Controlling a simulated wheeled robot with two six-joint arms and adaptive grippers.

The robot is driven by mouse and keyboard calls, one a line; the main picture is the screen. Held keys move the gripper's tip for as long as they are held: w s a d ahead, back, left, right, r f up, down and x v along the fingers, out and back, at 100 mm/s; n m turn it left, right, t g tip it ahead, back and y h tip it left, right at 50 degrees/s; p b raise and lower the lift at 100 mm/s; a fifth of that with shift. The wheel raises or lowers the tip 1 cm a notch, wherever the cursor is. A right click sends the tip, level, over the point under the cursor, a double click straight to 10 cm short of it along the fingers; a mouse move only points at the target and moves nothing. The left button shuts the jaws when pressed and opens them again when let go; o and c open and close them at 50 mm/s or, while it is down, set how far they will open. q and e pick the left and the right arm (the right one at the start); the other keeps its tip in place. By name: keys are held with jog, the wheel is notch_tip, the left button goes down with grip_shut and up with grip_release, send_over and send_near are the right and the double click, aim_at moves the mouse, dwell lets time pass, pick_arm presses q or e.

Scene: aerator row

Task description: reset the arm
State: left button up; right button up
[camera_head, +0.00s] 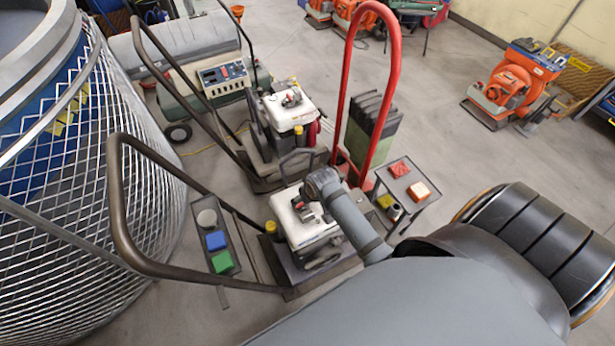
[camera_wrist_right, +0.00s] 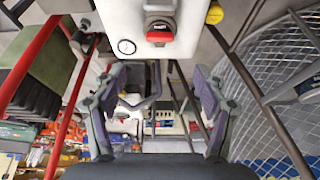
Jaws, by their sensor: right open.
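My right arm (camera_head: 350,215) reaches in from the lower right in the head view, with its wrist over the front aerator. Its gripper shows in the right wrist view (camera_wrist_right: 157,82), with the two fingers wide apart and nothing held between them. The front aerator has a white housing (camera_head: 301,229) between dark handle bars. In the wrist view, its white housing (camera_wrist_right: 185,40) carries a red knob (camera_wrist_right: 160,33), a round gauge (camera_wrist_right: 126,47) and a yellow cap (camera_wrist_right: 214,13), beyond the fingers at the top. The fingers hide from the head view. My left gripper is not in view.
A second aerator (camera_head: 288,112) stands behind, with a red upright handle (camera_head: 394,60) to its right. A left side tray holds a blue block (camera_head: 215,240) and a green block (camera_head: 222,262). A mesh bin (camera_head: 100,220) is at left.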

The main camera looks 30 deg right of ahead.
dwell(0.3)
jog(key=s+r+n, duration=0.2)
jog(key=s+r, duration=0.9)
jog(key=s, duration=0.3)
notch_tip(320, 180, down, 26)
jog(key=s+d+g, duration=0.2)
jog(key=d, duration=0.1)
jog(key=s+f+g, duration=0.1)
jog(key=s+f, duration=1.5)
jog(key=s, duration=0.3)
jog(key=shift+d+f+m, duration=0.2)
jog(key=shift+d+m, duration=0.2)
jog(key=shift+d, duration=0.05)
